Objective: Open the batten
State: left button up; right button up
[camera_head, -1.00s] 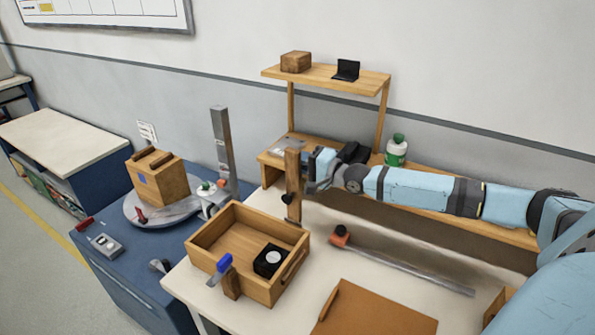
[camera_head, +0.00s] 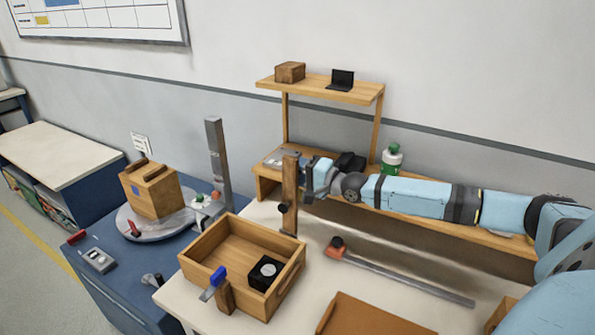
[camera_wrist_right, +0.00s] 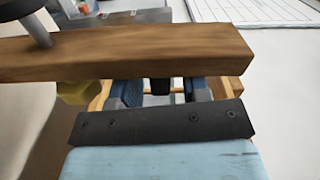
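The batten (camera_head: 290,198) is an upright brown wooden bar behind the open wooden box, with a dark knob low on its side. In the right wrist view the batten (camera_wrist_right: 130,52) runs across the picture, with a metal rod at its left. My right gripper (camera_head: 312,178) is at the upper part of the batten, on its right side. In the wrist view its two fingers (camera_wrist_right: 159,92) stand apart, with a small dark piece between them. The batten hides their tips, so contact is unclear. My left gripper is not in view.
The wooden box (camera_head: 208,243) holds a black block (camera_head: 265,272). A long rod with an orange end (camera_head: 400,275) and a brown board (camera_head: 370,318) lie on the table. A shelf (camera_head: 318,90) and a green-capped bottle (camera_head: 392,158) stand behind. A grey post (camera_head: 217,162) rises at left.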

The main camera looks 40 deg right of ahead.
jog(key=p+v, duration=0.2)
jog(key=v, duration=1.2)
jog(key=shift+w, duration=0.1)
dwell(0.4)
jog(key=shift+f, duration=0.1)
